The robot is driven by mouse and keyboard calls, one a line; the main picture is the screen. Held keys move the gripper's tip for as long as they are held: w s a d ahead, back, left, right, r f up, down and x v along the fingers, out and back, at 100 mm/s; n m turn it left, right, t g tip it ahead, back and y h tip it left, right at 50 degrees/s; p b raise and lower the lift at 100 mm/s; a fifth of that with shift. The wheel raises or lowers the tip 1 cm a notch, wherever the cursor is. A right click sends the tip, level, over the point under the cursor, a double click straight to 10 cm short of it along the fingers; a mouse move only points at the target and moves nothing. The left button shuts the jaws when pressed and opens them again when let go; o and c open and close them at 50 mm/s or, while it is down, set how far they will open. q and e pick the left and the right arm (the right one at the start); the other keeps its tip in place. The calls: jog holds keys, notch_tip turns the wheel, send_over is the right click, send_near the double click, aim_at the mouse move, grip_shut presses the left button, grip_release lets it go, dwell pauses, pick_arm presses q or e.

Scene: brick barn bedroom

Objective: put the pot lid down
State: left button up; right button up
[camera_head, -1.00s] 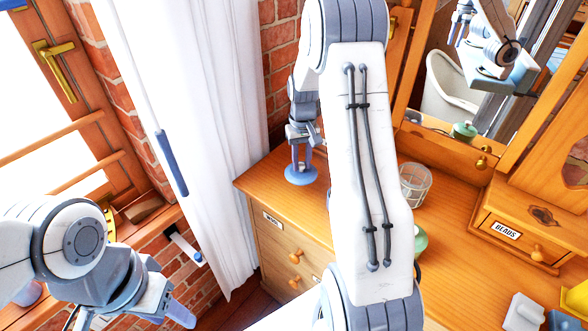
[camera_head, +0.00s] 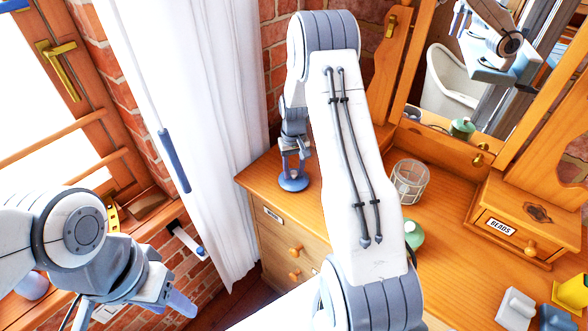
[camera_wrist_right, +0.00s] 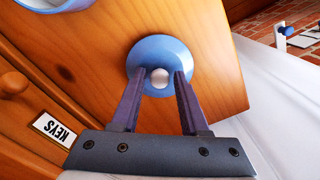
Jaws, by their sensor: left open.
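The pot lid (camera_head: 293,184) is a blue disc at the left corner of the wooden dresser top. It appears to lie flat on the wood. In the right wrist view, the lid (camera_wrist_right: 175,52) has a pale round knob between the fingers. My right gripper (camera_head: 292,165) points down over the lid. In its wrist view, the right gripper (camera_wrist_right: 160,76) has its fingers either side of the knob, with a visible gap on both sides. My left gripper (camera_head: 180,303) is open and empty at the lower left, far from the lid.
A blue rim (camera_wrist_right: 62,5) shows at the wrist view's top left. A wire basket (camera_head: 410,181) and a green object (camera_head: 414,234) stand on the dresser (camera_head: 270,165), right of my arm. A small "BEADS" drawer (camera_head: 512,233) and mirror are further right. A white curtain (camera_head: 200,120) hangs left.

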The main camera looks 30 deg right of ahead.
aim_at(294, 172)
jog(key=shift+o, duration=0.2)
jog(key=shift+r, duration=0.1)
jog(key=shift+r, duration=0.2)
notch_tip(294, 172, up, 10)
jog(key=r+b, duration=0.1)
jog(key=b, duration=0.2)
jog(key=s+a+r+n, duration=0.2)
jog(key=a+r, duration=0.2)
jog(key=a, duration=0.7)
jog(key=s+a+r+n, duration=0.25)
jog(key=s+a, duration=0.55)
jog(key=a, duration=0.4)
jog(key=s+a+f+n, duration=0.1)
jog(key=s+a+n, duration=0.2)
jog(key=s, duration=0.6)
jog(key=s+a+f+n+y, duration=0.1)
jog(key=s+a+n, duration=0.2)
jog(key=s, duration=0.7)
jog(key=shift+a, duration=0.25)
